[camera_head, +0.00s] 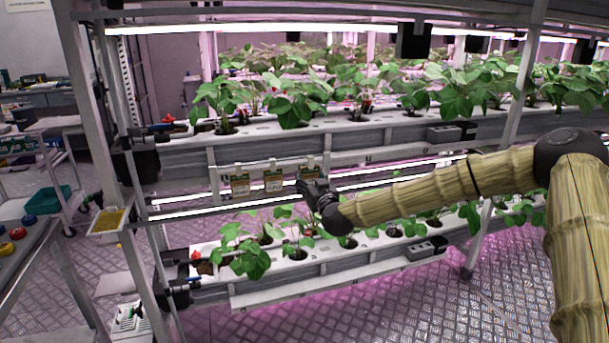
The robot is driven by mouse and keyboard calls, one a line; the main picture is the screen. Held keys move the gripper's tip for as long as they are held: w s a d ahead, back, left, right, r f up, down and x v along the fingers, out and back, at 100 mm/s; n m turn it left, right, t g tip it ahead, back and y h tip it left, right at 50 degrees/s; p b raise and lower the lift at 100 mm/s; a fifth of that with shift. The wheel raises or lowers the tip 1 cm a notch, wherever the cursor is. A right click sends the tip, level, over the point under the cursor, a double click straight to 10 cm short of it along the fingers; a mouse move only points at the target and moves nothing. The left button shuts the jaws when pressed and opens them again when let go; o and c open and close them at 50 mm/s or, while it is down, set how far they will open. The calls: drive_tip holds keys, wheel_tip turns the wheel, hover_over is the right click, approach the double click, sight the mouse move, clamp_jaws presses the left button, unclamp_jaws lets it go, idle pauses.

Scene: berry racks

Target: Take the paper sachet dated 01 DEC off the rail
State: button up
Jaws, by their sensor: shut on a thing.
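Three small paper sachets hang in a row from the rail (230,171) on the front of the upper rack: a left sachet (240,186), a middle sachet (273,182) and a right sachet (309,172). They are tan with pale labels, and the dates are too small to read. My gripper (303,186) is at the right sachet and shut on it. The black fingers and gripper body cover its lower part. The sachet's top is still up at the rail; whether it touches the rail cannot be told.
Leafy plants in white troughs fill the upper rack (350,123) and the lower trough (290,268). A light tube (215,207) runs just below the sachets. A yellow card tray (108,221) is fixed to the left post. A cart with a teal bin (50,199) stands at left.

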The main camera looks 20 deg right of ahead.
drive_tip(key=shift+s+p, duration=0.5)
drive_tip(key=shift+s, duration=1.55)
